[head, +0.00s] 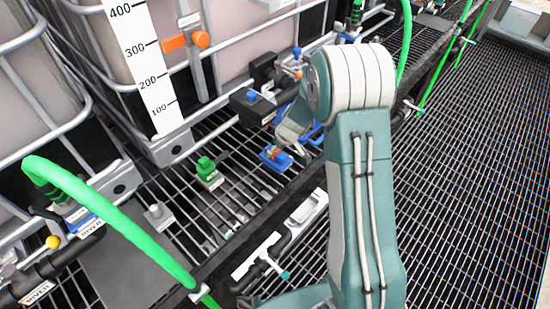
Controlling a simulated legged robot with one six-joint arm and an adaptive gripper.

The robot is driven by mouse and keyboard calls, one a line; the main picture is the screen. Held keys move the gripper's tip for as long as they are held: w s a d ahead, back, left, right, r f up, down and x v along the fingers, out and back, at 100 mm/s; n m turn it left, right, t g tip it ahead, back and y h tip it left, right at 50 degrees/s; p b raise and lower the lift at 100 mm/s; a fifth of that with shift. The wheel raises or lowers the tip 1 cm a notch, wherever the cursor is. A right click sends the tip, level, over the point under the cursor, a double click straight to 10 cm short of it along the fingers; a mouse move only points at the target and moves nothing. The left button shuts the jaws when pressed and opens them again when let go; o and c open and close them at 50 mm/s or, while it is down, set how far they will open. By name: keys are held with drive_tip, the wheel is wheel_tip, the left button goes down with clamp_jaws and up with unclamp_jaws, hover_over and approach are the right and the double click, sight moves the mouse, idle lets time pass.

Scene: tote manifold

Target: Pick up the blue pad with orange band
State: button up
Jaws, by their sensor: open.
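The blue pad with orange band (276,161) lies on the dark grating below the tote's valve, left of my arm. Its orange part shows on top. My gripper (286,138) hangs down behind the bent elbow of my arm, just above and close to the pad's upper right side. Only a small grey part of it shows and its fingers are hard to make out. It is open, and I see nothing held in it. I cannot tell whether it touches the pad.
A green block (208,174) and a grey block (158,215) stand on the grating to the left. A green hose (115,220) crosses the lower left. Open grating (470,190) lies right.

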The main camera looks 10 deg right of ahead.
sight(275, 152)
drive_tip(key=x, duration=0.4)
drive_tip(key=shift+s+d+f, duration=0.1)
drive_tip(key=shift+s+f, duration=0.05)
drive_tip(key=shift+f, duration=0.25)
drive_tip(key=c, duration=0.8)
drive_tip(key=shift+o, duration=0.2)
drive_tip(key=shift+r, duration=0.15)
drive_tip(key=shift+r, duration=0.3)
wheel_tip(275, 152, up, 2)
drive_tip(key=shift+r, duration=0.15)
drive_tip(key=s+r, duration=0.2)
drive_tip(key=s+d+r, duration=0.1)
drive_tip(key=s+r, duration=0.1)
drive_tip(key=r, duration=0.1)
drive_tip(key=shift+s+d+r, duration=0.2)
drive_tip(key=shift+d+r, duration=0.05)
drive_tip(key=shift+r, duration=0.05)
drive_tip(key=s+d+r, duration=0.3)
drive_tip(key=s+r, duration=0.1)
drive_tip(key=s, duration=0.5)
drive_tip(key=shift+d+r, duration=0.1)
drive_tip(key=shift+r, duration=0.05)
